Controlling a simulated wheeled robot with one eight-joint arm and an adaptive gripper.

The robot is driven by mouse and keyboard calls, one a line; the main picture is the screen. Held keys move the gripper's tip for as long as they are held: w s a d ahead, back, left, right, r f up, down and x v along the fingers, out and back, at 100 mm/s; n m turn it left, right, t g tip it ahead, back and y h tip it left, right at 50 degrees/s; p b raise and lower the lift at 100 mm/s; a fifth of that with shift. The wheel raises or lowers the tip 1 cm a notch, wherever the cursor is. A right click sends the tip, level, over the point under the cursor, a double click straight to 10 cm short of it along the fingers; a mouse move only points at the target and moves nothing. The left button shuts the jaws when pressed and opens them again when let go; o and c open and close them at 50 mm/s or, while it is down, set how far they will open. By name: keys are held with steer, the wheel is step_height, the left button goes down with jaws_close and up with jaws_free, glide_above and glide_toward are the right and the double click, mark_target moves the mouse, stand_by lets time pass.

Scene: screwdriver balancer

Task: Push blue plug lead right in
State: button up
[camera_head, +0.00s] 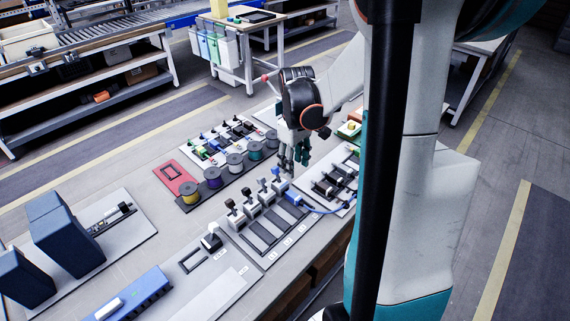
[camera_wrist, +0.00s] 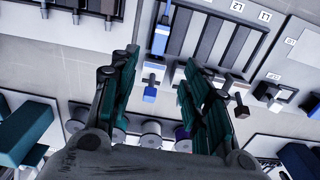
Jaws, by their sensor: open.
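The blue plug lead (camera_head: 312,208) runs from the panel on the right to the blue end of the terminal row. In the wrist view the blue plug (camera_wrist: 161,38) lies just beyond my fingertips, with its cable leaving at the top edge. A blue-topped lever (camera_head: 276,171) stands at that end of the row; it also shows between my fingers in the wrist view (camera_wrist: 150,92). My gripper (camera_head: 293,163) is open and empty above and behind this end; both fingers show in the wrist view (camera_wrist: 161,60). I cannot tell how deep the plug sits.
The terminal board (camera_head: 240,243) has dark channels and other levers beside the blue one. Several wire spools (camera_head: 235,162) stand behind the row. A panel with dark parts (camera_head: 335,186) lies to the right. A red tray (camera_head: 176,179) is at the left.

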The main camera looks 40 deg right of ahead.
mark_target(293, 195)
step_height(293, 195, down, 14)
steer(key=b, duration=0.5)
stand_by(0.3)
steer(key=shift+r, duration=0.1)
jaws_close()
jaws_free()
